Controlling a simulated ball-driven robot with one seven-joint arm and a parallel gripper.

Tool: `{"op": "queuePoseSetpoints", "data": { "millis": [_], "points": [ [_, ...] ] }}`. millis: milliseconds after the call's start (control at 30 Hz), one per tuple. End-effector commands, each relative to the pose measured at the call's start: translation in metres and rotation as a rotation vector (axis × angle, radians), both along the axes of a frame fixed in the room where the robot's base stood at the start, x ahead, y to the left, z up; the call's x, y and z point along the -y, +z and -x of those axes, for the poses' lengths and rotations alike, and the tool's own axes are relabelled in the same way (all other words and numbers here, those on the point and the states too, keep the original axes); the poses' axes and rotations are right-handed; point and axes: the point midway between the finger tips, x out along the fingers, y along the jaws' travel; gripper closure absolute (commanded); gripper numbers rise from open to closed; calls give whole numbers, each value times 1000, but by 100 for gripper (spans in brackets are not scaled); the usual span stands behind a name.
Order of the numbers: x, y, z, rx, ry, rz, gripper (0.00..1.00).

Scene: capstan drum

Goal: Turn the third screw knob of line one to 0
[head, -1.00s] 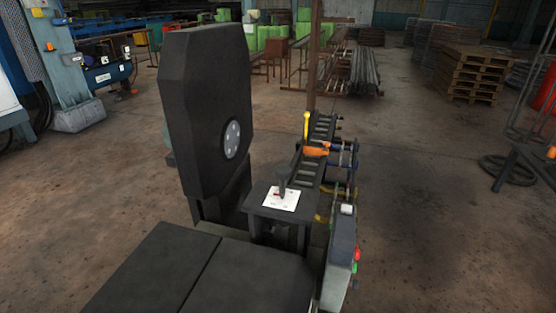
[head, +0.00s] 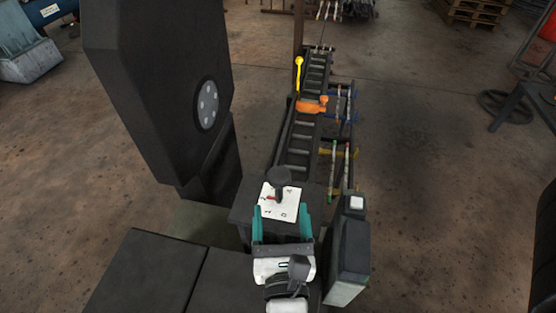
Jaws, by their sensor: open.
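A dark knob (head: 279,176) stands upright on a white marked plate (head: 268,190), on top of a dark box at the near end of the roller conveyor. A small red pointer (head: 272,198) shows at its foot, toward the left of the plate. The plate's marks are too small to read surely. My gripper (head: 281,208) has teal fingers, spread wide and empty. It is on the near side of the knob, with one fingertip on either side of the plate. I cannot tell its height above the plate. Only this one knob is seen.
A tall dark machine body (head: 160,90) rises at the left. A grey control box (head: 347,250) stands close at the right. The conveyor (head: 302,140) runs away behind the knob, with an orange clamp (head: 311,105) and a yellow lever (head: 298,75). Open floor lies further right.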

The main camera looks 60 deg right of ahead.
Motion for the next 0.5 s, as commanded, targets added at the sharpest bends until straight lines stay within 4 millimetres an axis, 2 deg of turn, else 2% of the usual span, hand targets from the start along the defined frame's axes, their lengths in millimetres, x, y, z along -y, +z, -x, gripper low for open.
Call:
{"op": "queuePoseSetpoints", "data": {
  "millis": [500],
  "points": [
    [68, 2, -50, 3, -5, -3, 24]
  ]
}}
